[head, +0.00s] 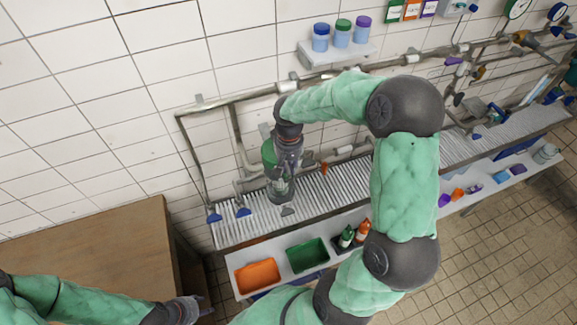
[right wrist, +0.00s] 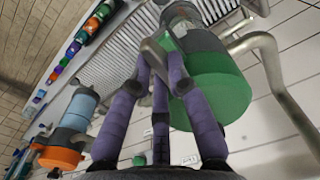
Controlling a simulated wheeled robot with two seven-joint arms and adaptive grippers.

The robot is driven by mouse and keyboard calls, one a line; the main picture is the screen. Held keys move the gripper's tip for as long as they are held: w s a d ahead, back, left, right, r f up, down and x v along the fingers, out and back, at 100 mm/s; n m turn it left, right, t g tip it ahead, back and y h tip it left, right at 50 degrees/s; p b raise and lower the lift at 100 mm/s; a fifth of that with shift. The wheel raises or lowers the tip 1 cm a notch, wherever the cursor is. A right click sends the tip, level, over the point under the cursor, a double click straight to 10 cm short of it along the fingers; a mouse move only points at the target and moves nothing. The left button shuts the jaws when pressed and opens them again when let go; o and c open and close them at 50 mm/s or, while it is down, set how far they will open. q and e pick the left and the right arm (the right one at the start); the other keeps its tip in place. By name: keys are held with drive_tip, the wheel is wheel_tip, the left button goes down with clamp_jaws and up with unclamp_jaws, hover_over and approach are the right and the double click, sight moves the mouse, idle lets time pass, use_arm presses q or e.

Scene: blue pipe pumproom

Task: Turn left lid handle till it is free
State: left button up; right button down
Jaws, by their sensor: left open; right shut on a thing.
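My right gripper (head: 282,188) reaches down over the slatted rack, at a vessel with a green round part (head: 268,153). In the right wrist view its purple fingers are closed around a grey handle (right wrist: 153,48), beside a large green round body (right wrist: 218,88) with a grey metal top. The fingers hide part of the handle, and I cannot tell how far it is turned. My left gripper (head: 192,308) is open and empty, low at the left by the wooden table. It is apart from the vessel.
A slatted rack (head: 345,183) runs along the tiled wall under grey pipes (head: 247,95). Below it a white shelf holds an orange bin (head: 256,274), a green bin (head: 307,255) and bottles (head: 362,231). A wooden table (head: 95,245) stands left. Jars (head: 342,34) sit on a wall shelf.

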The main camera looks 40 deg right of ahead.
drive_tip(key=n, duration=0.4)
drive_tip(key=shift+w+d+n, duration=0.1)
drive_tip(key=shift+n, duration=0.3)
idle(0.4)
drive_tip(key=c, duration=1.2)
unclamp_jaws()
drive_tip(key=shift+r, duration=0.15)
drive_tip(key=shift+r, duration=3.9)
